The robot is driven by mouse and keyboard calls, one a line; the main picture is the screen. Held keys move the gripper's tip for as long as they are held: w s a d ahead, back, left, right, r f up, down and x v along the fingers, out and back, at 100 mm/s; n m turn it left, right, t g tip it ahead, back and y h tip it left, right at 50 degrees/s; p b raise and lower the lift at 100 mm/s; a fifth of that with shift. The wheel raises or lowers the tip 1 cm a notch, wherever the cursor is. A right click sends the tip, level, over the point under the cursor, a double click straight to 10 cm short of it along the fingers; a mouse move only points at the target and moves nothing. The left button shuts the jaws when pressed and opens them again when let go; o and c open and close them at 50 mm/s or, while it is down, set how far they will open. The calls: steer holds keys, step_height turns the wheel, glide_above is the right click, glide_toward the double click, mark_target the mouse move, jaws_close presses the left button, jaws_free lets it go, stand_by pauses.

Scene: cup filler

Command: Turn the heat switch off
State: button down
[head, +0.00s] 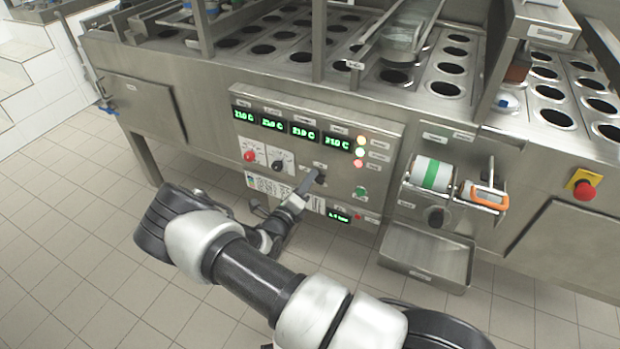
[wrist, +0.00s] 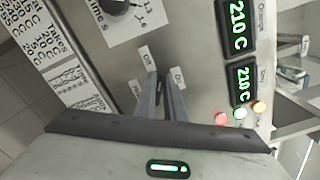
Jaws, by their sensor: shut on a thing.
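The heat switch (head: 319,175) is a small dark handle low on the steel control panel (head: 385,125), right of the black dial (head: 281,165). My gripper (head: 309,182) reaches it from below left, with its fingers shut on the switch. In the wrist view my gripper (wrist: 162,82) has its two fingers close together, between small white labels; they hide most of the switch.
Green displays (head: 290,129) read about 210 C. Red, green and yellowish lamps (head: 360,151) are lit at their right. A red knob (head: 249,156), a green button (head: 361,191) and a paper roll (head: 433,174) are nearby. A steel tray (head: 425,252) juts out below right.

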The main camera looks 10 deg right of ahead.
steer(key=n, duration=0.2)
steer(key=f+n, duration=0.1)
steer(key=n, duration=0.2)
steer(key=shift+n, duration=0.3)
stand_by(0.5)
steer(key=c, duration=1.8)
jaws_free()
steer(key=shift+c, duration=0.2)
steer(key=shift+a, duration=0.1)
steer(key=p+v, duration=0.2)
steer(key=v, duration=1.5)
steer(key=shift+s+r, duration=0.1)
